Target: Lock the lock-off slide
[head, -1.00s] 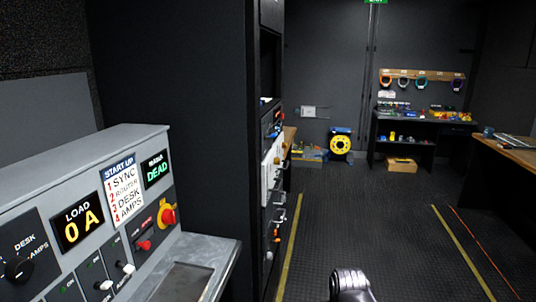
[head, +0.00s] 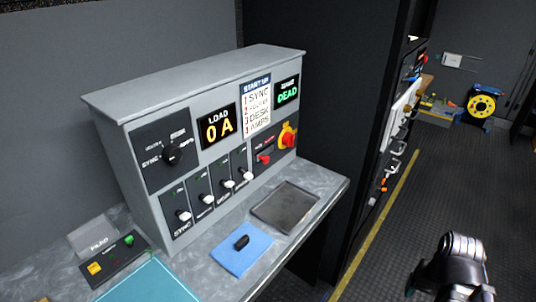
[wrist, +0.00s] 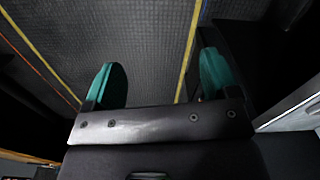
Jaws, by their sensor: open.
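The grey control panel (head: 215,170) stands on a bench at left centre in the head view. At its right end is a dark plate with a small red handle (head: 264,159), which looks like the lock-off slide, beside a red and yellow rotary switch (head: 288,136). The slide's exact position is too small to tell. My gripper (wrist: 160,60) shows in the wrist view with its two teal fingers wide apart and nothing between them. It is over the floor, away from the panel.
The panel has a selector knob (head: 172,155), several white-tipped switches, a LOAD display (head: 218,126) reading 0 A and a display (head: 287,93) reading DEAD. On the bench are a grey tray (head: 285,207) and a blue cloth (head: 231,262) with a black object (head: 241,242).

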